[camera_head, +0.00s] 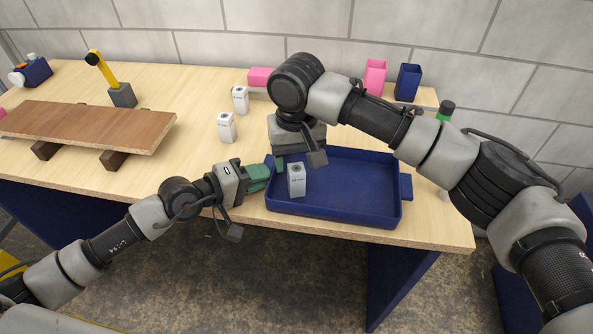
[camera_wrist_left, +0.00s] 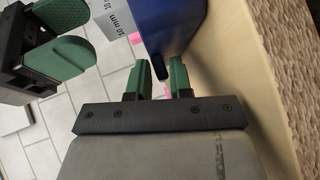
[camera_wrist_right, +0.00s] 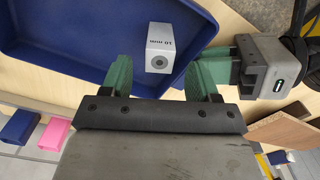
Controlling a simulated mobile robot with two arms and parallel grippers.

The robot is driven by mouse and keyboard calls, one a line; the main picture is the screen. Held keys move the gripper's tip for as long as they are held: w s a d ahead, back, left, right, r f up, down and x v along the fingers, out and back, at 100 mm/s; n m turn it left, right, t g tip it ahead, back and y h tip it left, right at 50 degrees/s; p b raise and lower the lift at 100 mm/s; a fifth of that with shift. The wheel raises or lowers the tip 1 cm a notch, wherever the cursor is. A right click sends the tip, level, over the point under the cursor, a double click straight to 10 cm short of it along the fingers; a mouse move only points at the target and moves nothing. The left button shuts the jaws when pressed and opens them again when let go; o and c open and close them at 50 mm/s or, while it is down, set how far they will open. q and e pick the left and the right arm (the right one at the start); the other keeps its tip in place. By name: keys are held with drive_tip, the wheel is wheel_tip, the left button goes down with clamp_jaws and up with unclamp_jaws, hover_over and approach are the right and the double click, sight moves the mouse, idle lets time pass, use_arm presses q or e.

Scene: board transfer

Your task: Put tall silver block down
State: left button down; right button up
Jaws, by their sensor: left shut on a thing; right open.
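The tall silver block (camera_head: 296,181) is pale grey with dark lettering. It stands upright in the left part of the blue tray (camera_head: 340,228), and it shows in the right wrist view (camera_wrist_right: 166,46) and partly in the left wrist view (camera_wrist_left: 112,22). My right gripper (camera_wrist_right: 160,78) is open and empty, above the tray and apart from the block; in the head view its arm partly hides its fingers. My left gripper (camera_wrist_left: 163,76) is at the tray's left side, shut on what looks like the tray's handle (camera_wrist_left: 162,73).
Two similar pale blocks (camera_head: 227,127) (camera_head: 240,99) stand on the table left of the tray. A brown board (camera_head: 90,123) rests on dark supports at the left. Pink (camera_head: 375,77) and blue (camera_head: 408,82) containers stand at the back. The table's front edge is close to the tray.

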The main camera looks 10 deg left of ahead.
sight(297, 170)
wheel_tip(297, 170, up, 7)
idle(0.3)
drive_tip(key=shift+f, duration=0.1)
use_arm(q)
drive_tip(key=c, duration=0.9)
unclamp_jaws()
drive_tip(key=shift+c, duration=0.2)
